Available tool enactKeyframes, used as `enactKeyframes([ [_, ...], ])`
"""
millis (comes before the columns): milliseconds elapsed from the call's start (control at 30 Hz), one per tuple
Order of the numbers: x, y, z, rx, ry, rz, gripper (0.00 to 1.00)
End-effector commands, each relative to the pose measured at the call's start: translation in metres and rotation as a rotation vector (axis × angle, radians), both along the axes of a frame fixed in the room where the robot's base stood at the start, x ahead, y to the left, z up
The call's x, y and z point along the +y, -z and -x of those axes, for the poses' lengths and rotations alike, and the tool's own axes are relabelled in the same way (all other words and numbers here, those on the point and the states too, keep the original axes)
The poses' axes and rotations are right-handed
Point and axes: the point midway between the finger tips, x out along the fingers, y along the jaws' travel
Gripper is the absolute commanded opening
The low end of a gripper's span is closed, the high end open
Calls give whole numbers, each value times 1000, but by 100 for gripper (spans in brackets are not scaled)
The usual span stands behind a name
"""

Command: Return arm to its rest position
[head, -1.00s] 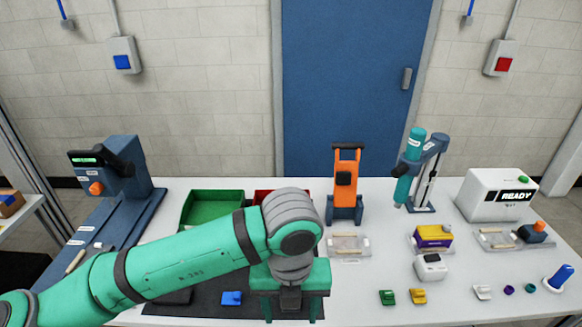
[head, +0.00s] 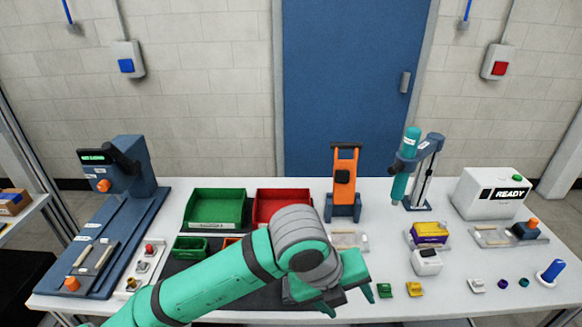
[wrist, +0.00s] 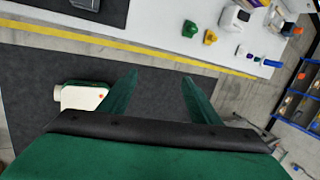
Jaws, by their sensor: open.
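My green arm reaches in from the lower left in the head view, across the front of the white table (head: 480,250). My gripper (head: 349,301) is at the table's front edge, low in the picture, with two green fingers apart. In the wrist view my gripper (wrist: 158,80) is open and nothing is between its fingers. That view looks past the table edge onto the grey floor.
Green bin (head: 215,208), red bin (head: 283,208), orange-handled stand (head: 344,182), blue press (head: 120,172) and white READY box (head: 490,192) stand on the table. Small green (head: 385,290) and yellow (head: 414,289) blocks lie right of my gripper. A dark mat is partly covered by my arm.

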Motion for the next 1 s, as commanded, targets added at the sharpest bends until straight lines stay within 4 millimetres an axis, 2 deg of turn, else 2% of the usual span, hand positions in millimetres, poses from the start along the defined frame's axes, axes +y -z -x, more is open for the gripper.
enactKeyframes([
  [33, -17, -3, -2, -3, -18, 74, 57],
  [200, -70, -26, -13, -2, -113, 344, 57],
  [300, -95, -41, -19, 15, -176, 501, 57],
  [500, -127, -73, -33, 76, -315, 807, 57],
  [733, -139, -100, -50, 184, -492, 1130, 57],
  [867, -134, -105, -61, 256, -604, 1298, 57],
  [1000, -124, -102, -71, 335, -731, 1462, 57],
])
